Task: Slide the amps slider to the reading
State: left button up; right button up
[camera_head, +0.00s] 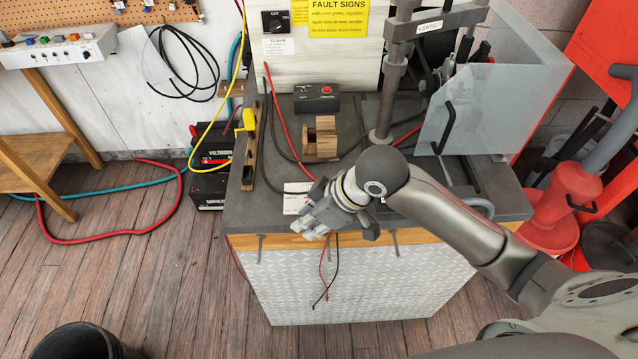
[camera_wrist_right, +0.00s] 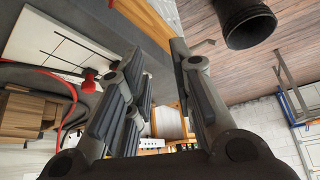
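My right gripper (camera_head: 312,222) is above the front of the grey bench, near its wooden front edge. In the wrist view the right gripper (camera_wrist_right: 158,60) has its fingers apart with nothing between them. A white card (camera_head: 296,198) lies on the bench just left of the gripper and is partly hidden by it. In the wrist view the card (camera_wrist_right: 50,42) shows black lines, with a red cable end beside it. A wooden strip (camera_head: 249,158) with a yellow piece (camera_head: 247,121) stands along the bench's left edge. I cannot tell which part is the amps slider. My left gripper is out of view.
A wooden block (camera_head: 320,140) and a dark box with a red button (camera_head: 316,97) stand farther back on the bench. A press column (camera_head: 388,100) and a clear guard (camera_head: 490,105) are at the right. Red and black cables cross the bench.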

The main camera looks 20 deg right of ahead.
jog(key=w+d+r+g+h, duration=0.1)
jog(key=w+d+r, duration=0.5)
jog(key=r, duration=0.4)
jog(key=x, duration=0.3)
jog(key=d+x, duration=0.1)
jog(key=x, duration=0.6)
jog(key=shift+s+d+f, duration=0.15)
jog(key=shift+s+f, duration=0.2)
jog(key=shift+f, duration=0.15)
jog(key=shift+c, duration=0.4)
grip_shut()
